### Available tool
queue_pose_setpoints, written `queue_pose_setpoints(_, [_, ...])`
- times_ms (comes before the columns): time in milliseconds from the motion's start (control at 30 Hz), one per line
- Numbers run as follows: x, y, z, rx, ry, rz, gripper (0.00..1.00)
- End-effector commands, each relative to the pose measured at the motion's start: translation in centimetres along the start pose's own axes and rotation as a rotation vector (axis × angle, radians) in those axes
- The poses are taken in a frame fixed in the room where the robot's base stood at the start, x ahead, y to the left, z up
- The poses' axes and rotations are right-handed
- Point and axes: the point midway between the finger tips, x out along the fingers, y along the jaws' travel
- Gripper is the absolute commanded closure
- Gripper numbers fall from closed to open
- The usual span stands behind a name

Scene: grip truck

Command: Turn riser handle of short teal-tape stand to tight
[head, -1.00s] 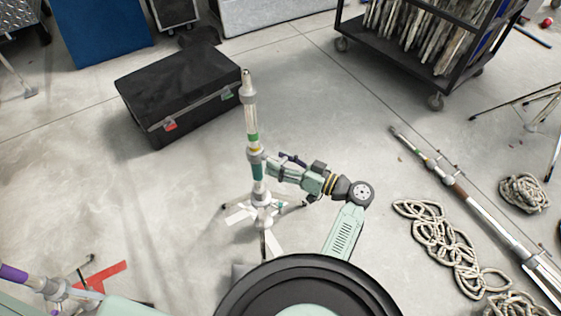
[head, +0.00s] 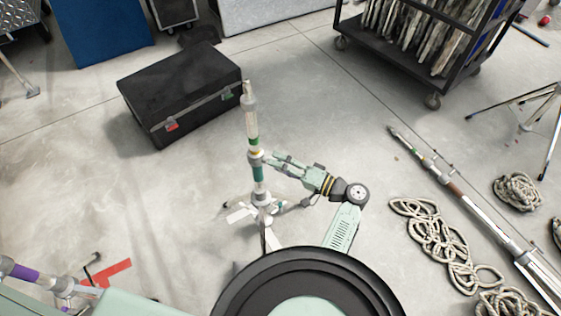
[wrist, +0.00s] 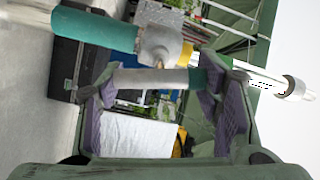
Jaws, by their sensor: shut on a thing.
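The short teal-tape stand (head: 258,173) stands upright in the middle of the head view, its white legs spread on the floor. A grey collar (head: 255,157) sits just above the teal tape; it also shows in the wrist view (wrist: 165,45), where the stand runs sideways. My gripper (head: 275,159) reaches the collar from the right. In the wrist view, a pale bar with a teal end, seemingly the riser handle (wrist: 150,79), spans between the purple-padded fingers, and my gripper (wrist: 160,105) is shut on it. The exact finger contact is partly hidden.
A black case (head: 183,92) lies behind the stand. A purple-tape stand (head: 40,278) is at the lower left. Rope coils (head: 430,235) and a long pole stand (head: 470,200) lie at the right. A black wheeled cart (head: 390,60) stands behind. Floor left of the stand is clear.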

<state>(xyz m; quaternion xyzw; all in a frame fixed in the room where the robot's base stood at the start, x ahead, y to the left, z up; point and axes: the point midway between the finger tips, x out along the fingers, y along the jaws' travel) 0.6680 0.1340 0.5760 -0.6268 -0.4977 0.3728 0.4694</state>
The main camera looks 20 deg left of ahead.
Motion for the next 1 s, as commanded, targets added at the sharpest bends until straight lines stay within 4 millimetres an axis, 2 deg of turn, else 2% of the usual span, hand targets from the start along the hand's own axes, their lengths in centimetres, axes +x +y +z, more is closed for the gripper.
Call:
queue_pose_setpoints(333, [0.00,-0.01,0.01,0.128,-0.001,0.000,0.69])
queue_pose_setpoints(867, [-0.01,0.08,0.04,0.147,-0.001,0.000,0.69])
queue_pose_setpoints(900, [-0.01,0.08,0.04,0.147,-0.001,0.000,0.38])
queue_pose_setpoints(1000, [-0.01,0.08,0.03,0.146,-0.001,0.000,0.32])
